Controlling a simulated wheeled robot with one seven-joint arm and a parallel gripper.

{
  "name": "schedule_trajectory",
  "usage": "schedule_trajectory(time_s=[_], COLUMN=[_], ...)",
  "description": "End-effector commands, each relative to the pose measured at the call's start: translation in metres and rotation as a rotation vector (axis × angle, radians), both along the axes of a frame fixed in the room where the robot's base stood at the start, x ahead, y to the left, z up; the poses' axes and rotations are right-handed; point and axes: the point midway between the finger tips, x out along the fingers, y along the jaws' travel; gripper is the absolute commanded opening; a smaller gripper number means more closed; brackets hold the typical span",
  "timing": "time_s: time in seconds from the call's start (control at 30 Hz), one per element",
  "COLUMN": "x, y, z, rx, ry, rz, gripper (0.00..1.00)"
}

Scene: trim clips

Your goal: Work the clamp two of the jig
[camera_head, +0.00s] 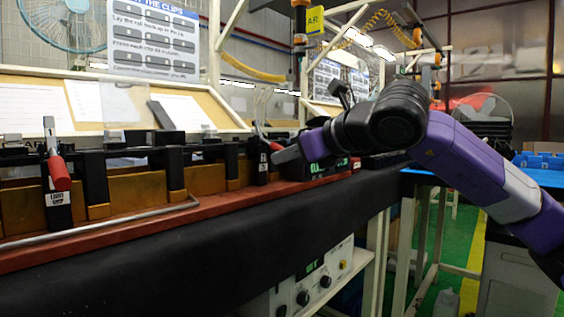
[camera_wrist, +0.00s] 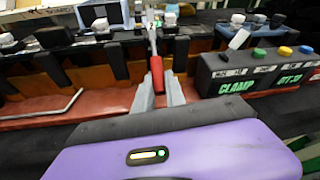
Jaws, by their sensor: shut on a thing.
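Clamp two has a red handle (camera_wrist: 157,76) and a metal lever; a label with a "2" shows behind it in the wrist view. In the head view its red handle tip (camera_head: 275,147) shows at the front of a black post. My gripper (camera_head: 284,154) reaches in from the right. In the wrist view my gripper's grey fingers (camera_wrist: 158,92) are shut on the red handle, one on each side. The jig (camera_head: 125,188) is a long row of black posts and ochre blocks on a red base.
Another red-handled clamp (camera_head: 60,172) stands at the jig's left end, lever upright. A black control box (camera_wrist: 240,85) with coloured buttons and green lettering sits right of my fingers. A bent metal rod (camera_head: 110,227) runs along the jig front. The dark bench front is clear.

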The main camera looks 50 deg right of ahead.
Motion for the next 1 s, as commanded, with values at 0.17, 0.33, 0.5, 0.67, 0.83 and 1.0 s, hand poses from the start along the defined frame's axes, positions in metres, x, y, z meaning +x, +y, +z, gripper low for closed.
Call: schedule_trajectory(time_s=[0.17,0.33,0.5,0.67,0.83,1.0], x=[0.000,0.000,0.000,0.000,-0.003,-0.024], y=[0.000,0.000,0.000,0.000,0.000,0.002], z=[-0.001,-0.002,-0.001,-0.001,0.001,0.010], rx=[0.001,0.002,0.002,0.001,0.001,0.001], ry=[0.000,0.001,0.001,0.000,-0.001,-0.002], rz=[0.002,0.002,0.001,0.001,0.001,0.000], gripper=[0.00,0.00,0.36,0.36,0.36,0.36])
